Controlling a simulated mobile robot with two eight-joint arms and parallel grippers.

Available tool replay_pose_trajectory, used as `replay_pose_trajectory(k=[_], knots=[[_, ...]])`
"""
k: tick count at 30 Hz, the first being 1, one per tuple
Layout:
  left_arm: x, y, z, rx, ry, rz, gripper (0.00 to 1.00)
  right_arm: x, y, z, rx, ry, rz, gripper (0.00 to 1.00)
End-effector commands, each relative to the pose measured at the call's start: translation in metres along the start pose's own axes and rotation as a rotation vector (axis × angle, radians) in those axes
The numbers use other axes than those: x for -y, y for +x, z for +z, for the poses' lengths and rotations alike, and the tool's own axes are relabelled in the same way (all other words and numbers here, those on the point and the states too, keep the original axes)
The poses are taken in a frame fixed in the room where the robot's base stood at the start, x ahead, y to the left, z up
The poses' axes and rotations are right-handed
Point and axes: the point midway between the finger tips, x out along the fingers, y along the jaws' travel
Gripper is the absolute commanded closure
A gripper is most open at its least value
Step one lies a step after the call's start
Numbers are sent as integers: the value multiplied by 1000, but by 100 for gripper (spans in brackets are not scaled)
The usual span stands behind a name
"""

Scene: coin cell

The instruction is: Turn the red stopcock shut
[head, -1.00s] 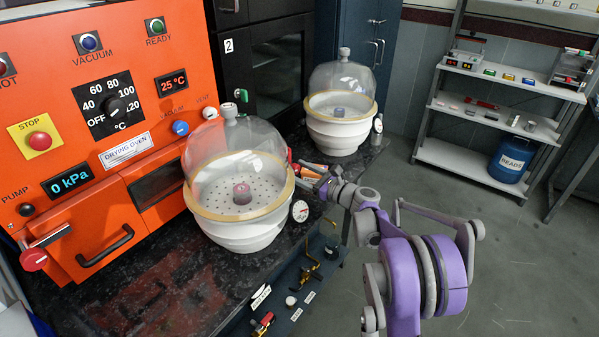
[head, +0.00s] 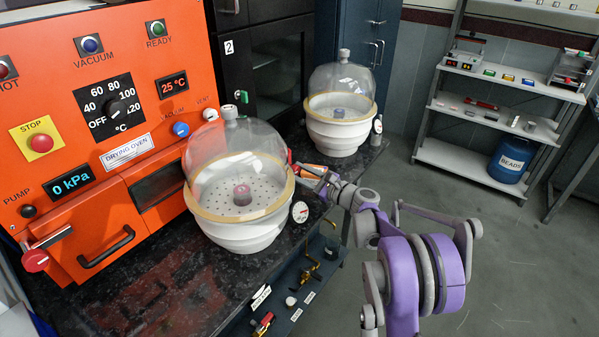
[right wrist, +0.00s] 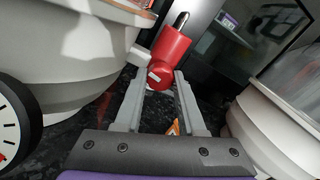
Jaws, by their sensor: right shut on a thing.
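The red stopcock (right wrist: 169,55) shows in the right wrist view beside the white desiccator base (right wrist: 80,55), its handle tilted up to the right with a dark tip. My right gripper (right wrist: 163,82) is shut on its lower end, one finger on each side. In the head view my right gripper (head: 312,174) reaches in behind the right side of the near domed desiccator (head: 240,235). Only a sliver of red shows there, so the stopcock's angle is unclear in that view. My left gripper is not in view.
A round gauge (head: 300,212) sits on the near desiccator's right side. A second domed desiccator (head: 340,132) stands behind. The orange drying oven (head: 150,210) fills the left and its display reads 0 kPa. The floor to the right is clear.

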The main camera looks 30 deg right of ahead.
Motion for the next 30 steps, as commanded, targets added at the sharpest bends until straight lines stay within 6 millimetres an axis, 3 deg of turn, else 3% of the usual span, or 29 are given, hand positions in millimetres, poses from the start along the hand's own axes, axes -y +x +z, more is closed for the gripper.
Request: replay_pose_trajectory(k=[6,16,17,21,30], knots=[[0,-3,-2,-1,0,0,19,0,0,0,0,-174,0,100],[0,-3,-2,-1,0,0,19,0,0,0,-1,-193,0,100],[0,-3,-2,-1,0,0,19,0,0,0,-1,-193,0,58],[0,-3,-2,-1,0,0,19,0,0,0,0,-192,0,32],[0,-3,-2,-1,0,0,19,0,-1,0,0,-191,0,31]])
